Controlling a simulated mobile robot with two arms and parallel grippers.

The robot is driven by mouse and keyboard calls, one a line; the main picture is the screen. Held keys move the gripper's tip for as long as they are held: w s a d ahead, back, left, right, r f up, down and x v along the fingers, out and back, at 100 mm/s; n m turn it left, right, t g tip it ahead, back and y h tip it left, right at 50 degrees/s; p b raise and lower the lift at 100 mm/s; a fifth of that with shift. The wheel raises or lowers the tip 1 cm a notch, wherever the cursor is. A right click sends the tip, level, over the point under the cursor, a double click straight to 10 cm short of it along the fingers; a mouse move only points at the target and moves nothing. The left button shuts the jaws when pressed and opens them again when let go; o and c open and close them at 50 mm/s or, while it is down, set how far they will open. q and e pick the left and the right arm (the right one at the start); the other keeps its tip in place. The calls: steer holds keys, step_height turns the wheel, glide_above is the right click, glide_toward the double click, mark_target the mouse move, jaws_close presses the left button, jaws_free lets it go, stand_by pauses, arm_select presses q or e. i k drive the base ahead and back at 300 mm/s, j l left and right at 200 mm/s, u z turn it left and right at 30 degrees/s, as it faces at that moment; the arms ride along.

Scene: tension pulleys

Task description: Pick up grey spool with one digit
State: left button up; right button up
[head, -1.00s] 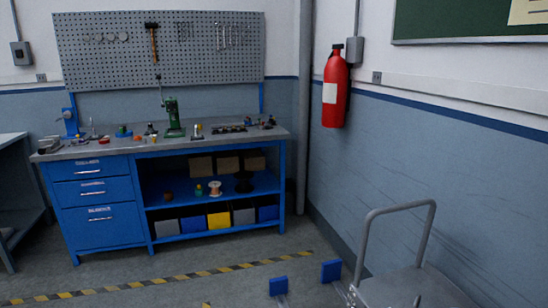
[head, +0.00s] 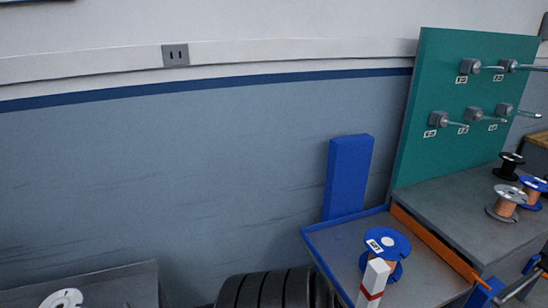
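A grey-flanged spool (head: 506,203) with copper-coloured winding stands upright on the grey bench top at the right. A pale label shows on its upper flange, but I cannot read its digits. A white or light grey spool-like disc (head: 65,299) is cut off at the bottom left edge, on a grey surface. I cannot identify either of my grippers in the head view.
A blue spool (head: 532,190) and a black spool (head: 510,165) stand near the grey one. Another blue spool (head: 388,243) sits in a blue-edged tray (head: 330,246), partly behind a white post (head: 373,283). A green board (head: 430,85) with pegs rises behind. Black tyres (head: 265,290) stand below.

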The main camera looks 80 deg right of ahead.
mark_target(502, 211)
steer(key=z, duration=4.3)
steer(key=i+l+u, duration=0.1)
steer(key=i+l, duration=0.15)
steer(key=i, duration=0.25)
steer(key=i+l, duration=0.3)
steer(key=i, duration=0.2)
steer(key=u, duration=3.9)
